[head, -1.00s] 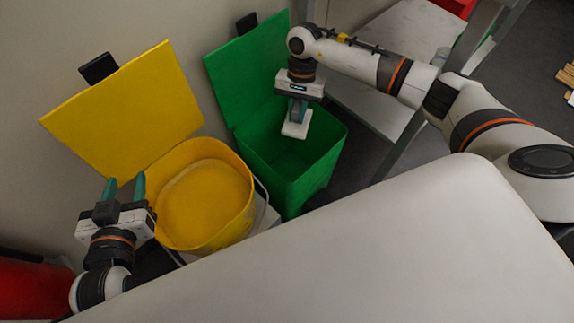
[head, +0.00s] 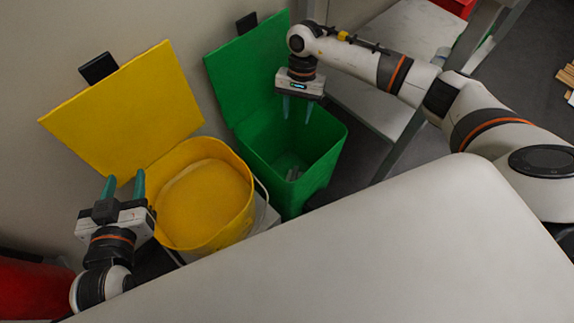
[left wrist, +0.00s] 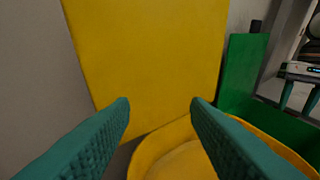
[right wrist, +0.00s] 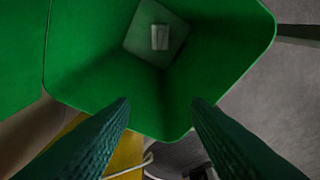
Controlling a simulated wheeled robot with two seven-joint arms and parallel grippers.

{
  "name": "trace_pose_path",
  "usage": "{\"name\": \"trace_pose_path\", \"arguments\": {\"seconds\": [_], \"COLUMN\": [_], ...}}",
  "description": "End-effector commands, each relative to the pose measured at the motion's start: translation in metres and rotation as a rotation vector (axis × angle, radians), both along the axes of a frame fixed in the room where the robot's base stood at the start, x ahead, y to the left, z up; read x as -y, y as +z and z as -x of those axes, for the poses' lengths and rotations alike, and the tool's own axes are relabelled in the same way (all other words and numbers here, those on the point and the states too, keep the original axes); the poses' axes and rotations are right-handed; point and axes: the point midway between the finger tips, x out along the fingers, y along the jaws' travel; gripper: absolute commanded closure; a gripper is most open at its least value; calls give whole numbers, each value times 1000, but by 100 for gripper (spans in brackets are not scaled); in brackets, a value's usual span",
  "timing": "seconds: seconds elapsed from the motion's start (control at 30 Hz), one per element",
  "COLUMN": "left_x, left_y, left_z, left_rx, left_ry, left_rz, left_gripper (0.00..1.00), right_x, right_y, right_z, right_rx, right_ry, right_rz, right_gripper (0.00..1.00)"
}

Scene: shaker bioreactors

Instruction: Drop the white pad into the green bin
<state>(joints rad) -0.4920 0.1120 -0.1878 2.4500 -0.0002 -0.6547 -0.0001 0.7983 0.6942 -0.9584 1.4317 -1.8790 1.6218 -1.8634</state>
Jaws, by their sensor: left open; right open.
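The green bin (head: 262,160) stands with its lid up against the wall. My right gripper (head: 298,120) is open and empty, pointing down over the bin's opening. The white pad (head: 293,174) shows as a small greyish shape low inside the bin, partly in shadow. In the right wrist view the pad (right wrist: 160,37) appears at the bottom of the green bin (right wrist: 100,65), between and beyond the open fingers (right wrist: 160,125). My left gripper (head: 122,184) is open and empty beside the yellow bin's left side. Its open fingers (left wrist: 160,120) also show in the left wrist view.
The open yellow bin (head: 235,205) stands left of the green one, its lid (head: 125,110) raised. A large pale surface (head: 370,225) fills the foreground. A red object (head: 30,288) is at lower left. A grey-white table (head: 375,105) stands behind my right arm.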

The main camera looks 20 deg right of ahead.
Motion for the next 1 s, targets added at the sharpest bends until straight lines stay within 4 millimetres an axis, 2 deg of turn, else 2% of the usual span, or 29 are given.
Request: {"name": "trace_pose_path", "arguments": {"seconds": [0.3, 0.5, 0.7, 1.0], "left_x": [-13, -21, -23, -24], "left_y": [-37, -53, -60, -61], "left_z": [26, 43, 51, 52], "left_rx": [-274, -410, -465, -469], "left_ry": [19, 28, 33, 33], "left_rz": [-65, -96, -108, -109], "left_gripper": [57, 57, 57, 57], "right_x": [12, 17, 20, 20], "right_y": [64, 96, 108, 109], "right_z": [-14, -21, -23, -23], "right_rx": [5, 2, 1, 1], "right_ry": [-2, -1, -1, -1], "right_rz": [1, 1, 1, 1], "right_gripper": [57, 57, 57, 57]}}
